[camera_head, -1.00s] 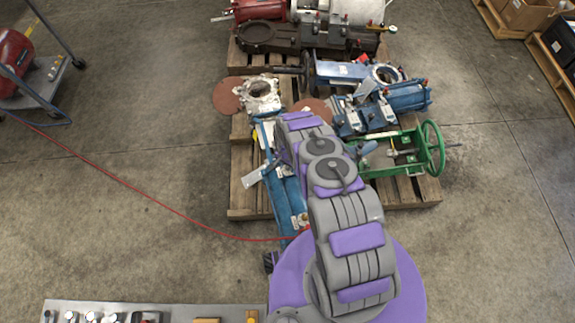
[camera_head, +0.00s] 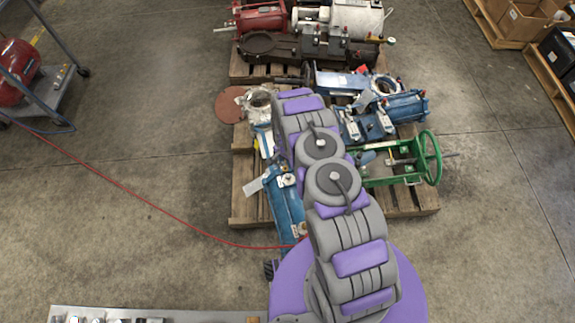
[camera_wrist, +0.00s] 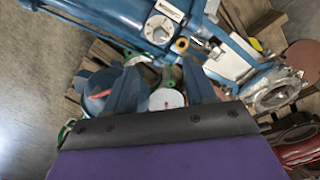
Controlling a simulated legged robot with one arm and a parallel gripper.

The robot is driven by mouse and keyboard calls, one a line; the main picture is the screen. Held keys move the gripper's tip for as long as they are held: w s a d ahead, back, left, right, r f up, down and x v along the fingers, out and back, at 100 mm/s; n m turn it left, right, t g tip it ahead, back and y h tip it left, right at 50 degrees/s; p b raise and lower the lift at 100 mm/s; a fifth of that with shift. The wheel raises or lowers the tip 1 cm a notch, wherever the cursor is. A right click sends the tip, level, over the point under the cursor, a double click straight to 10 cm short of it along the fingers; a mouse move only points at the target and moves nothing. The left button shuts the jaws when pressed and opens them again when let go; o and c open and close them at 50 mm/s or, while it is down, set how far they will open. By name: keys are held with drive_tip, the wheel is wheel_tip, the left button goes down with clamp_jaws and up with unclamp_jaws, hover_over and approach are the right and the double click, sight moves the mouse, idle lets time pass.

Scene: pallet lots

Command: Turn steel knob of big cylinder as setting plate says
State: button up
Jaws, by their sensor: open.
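The big blue cylinder (camera_head: 287,208) lies along the left side of the near pallet, partly behind my arm. In the wrist view the blue cylinder (camera_wrist: 105,12) crosses the top. A pale steel knob (camera_wrist: 158,29) sits on its top face, with a brass-coloured ring beside it. A small light plate (camera_wrist: 170,10) is near the knob; its marking is too small to read. My gripper (camera_wrist: 160,76) is open, its two dark blue fingers apart below the knob in the picture. No contact with the knob shows. In the head view my arm hides the gripper.
The wooden pallet (camera_head: 243,205) holds several parts: a green handwheel unit (camera_head: 432,157) at right, blue valve blocks and a rusty disc (camera_head: 230,105). A red hose (camera_head: 150,198) crosses the floor. A cart (camera_head: 45,90) stands at left.

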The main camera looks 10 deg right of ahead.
sight(288, 176)
wheel_tip(288, 176, up, 4)
drive_tip(key=shift+f+p, duration=0.2)
drive_tip(key=shift+p, duration=0.1)
drive_tip(key=f+n+b, duration=0.1)
drive_tip(key=f+n, duration=0.1)
drive_tip(key=f, duration=0.3)
drive_tip(key=f+n+b, duration=0.2)
drive_tip(key=f, duration=0.4)
drive_tip(key=f+n+b, duration=0.1)
drive_tip(key=f+n, duration=0.2)
drive_tip(key=f, duration=0.3)
drive_tip(key=shift+d+f+y+b, duration=0.2)
drive_tip(key=shift+d+y+b, duration=0.1)
idle(0.4)
clamp_jaws()
idle(0.4)
